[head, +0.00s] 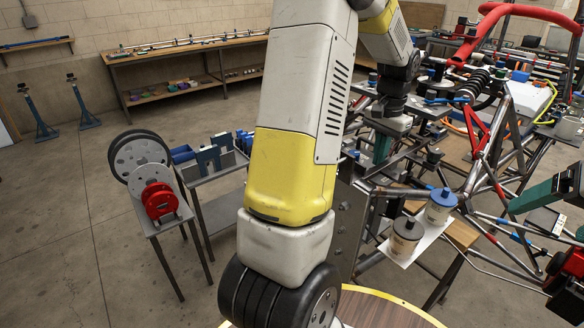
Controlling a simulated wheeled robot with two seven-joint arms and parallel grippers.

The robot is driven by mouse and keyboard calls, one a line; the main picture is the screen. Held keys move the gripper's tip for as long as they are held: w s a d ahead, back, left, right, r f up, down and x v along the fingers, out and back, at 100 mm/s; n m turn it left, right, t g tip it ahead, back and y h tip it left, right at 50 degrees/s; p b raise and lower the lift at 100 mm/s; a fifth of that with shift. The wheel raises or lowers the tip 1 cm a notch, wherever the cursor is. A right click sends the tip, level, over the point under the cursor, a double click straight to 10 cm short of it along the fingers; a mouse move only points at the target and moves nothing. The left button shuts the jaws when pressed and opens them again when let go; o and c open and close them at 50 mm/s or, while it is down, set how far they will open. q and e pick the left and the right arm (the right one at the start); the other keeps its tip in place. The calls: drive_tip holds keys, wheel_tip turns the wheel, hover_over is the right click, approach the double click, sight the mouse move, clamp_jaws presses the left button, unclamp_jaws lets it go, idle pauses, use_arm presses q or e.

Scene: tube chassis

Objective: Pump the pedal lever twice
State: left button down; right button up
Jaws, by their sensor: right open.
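I cannot pick out the pedal lever among the tubes of the chassis (489,165) in the head view. The chassis is a frame of bare metal tubes on the right, with a red padded bar on top. My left arm crosses the middle of the picture and bends down at the top. My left gripper (384,148) points down at the near left side of the chassis. Its fingertips are partly hidden, and I cannot tell what they touch. My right gripper (545,228) is partly in view at the right edge, its teal and black parts apart, open, with nothing seen in it.
A rack with grey discs (140,158) and a red reel (159,199), and a cart with blue bins (215,158), stand left. A workbench (190,47) lines the back wall.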

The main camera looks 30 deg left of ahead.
use_arm(q)
drive_tip(key=shift+w+d+r, duration=0.1)
drive_tip(key=shift+w+r, duration=0.05)
drive_tip(key=shift+r, duration=0.7)
drive_tip(key=shift+w+r, duration=0.2)
drive_tip(key=shift+r, duration=0.65)
drive_tip(key=shift+w+d+r, duration=0.1)
drive_tip(key=shift+w+r, duration=0.05)
drive_tip(key=shift+r, duration=0.7)
drive_tip(key=shift+f, duration=0.15)
drive_tip(key=shift+f, duration=0.45)
drive_tip(key=shift+s+a+f, duration=0.1)
drive_tip(key=shift+s+f, duration=0.1)
drive_tip(key=shift+f, duration=0.55)
drive_tip(key=shift+s+a+f, duration=0.1)
drive_tip(key=shift+s+f, duration=0.05)
drive_tip(key=shift+f, duration=0.65)
drive_tip(key=shift+s+a+f, duration=0.1)
drive_tip(key=shift+s+f, duration=0.1)
drive_tip(key=shift+f, duration=0.55)
drive_tip(key=shift+d, duration=0.1)
drive_tip(key=shift+w+d+r, duration=0.1)
drive_tip(key=shift+w+r, duration=0.05)
drive_tip(key=shift+r, duration=0.8)
drive_tip(key=shift+w+r, duration=0.2)
drive_tip(key=shift+r, duration=0.8)
drive_tip(key=shift+w+d+r, duration=0.1)
drive_tip(key=shift+w+r, duration=0.05)
drive_tip(key=shift+r, duration=0.8)
drive_tip(key=shift+r, duration=0.1)
